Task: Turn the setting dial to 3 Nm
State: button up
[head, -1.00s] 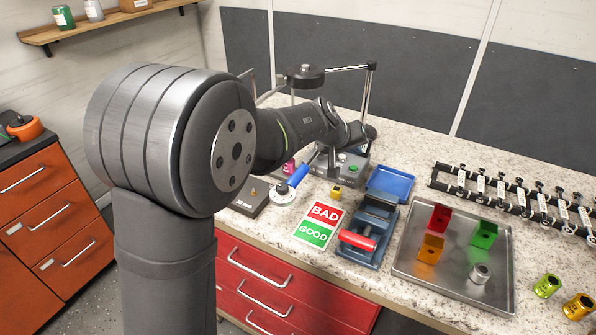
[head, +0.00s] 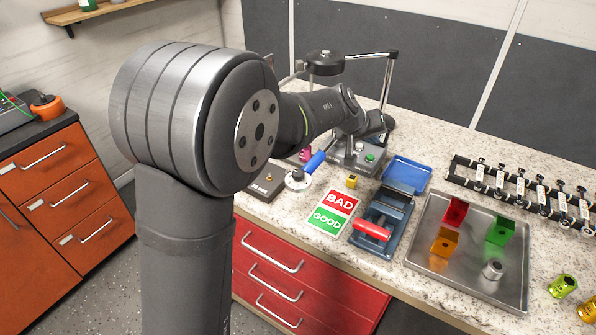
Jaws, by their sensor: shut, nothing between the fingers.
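I cannot make out a setting dial or a 3 Nm mark with certainty. A blue-handled tool (head: 314,162) with a pale round head (head: 298,180) lies at the left end of the bench, its head by a dark low box (head: 262,182). The box carries small markings, too small to read. My arm reaches over this area from the left.
A lamp-like stand (head: 325,62) rises behind. My arm blocks the bench's left part.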

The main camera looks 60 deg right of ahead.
jog(key=o, duration=0.4)
jog(key=shift+w+a+r, duration=0.1)
jog(key=shift+r, duration=0.05)
jog(key=shift+c, duration=0.2)
jog(key=o, duration=0.6)
jog(key=w+a+r+m, duration=0.2)
jog(key=w, duration=0.1)
jog(key=shift+a+r+y, duration=0.1)
jog(key=shift+r+y, duration=0.15)
jog(key=shift+y, duration=0.05)
jog(key=shift+o, duration=0.2)
notch_tip(320, 180, up, 13)
jog(key=m+y, duration=0.5)
jog(key=m, duration=0.7)
send_over(297, 173)
jog(key=w+a, duration=0.5)
jog(key=x, duration=1.7)
jog(key=shift+d+f, duration=0.15)
jog(key=shift+f, duration=0.05)
jog(key=shift+c, duration=0.2)
jog(key=c, duration=1)
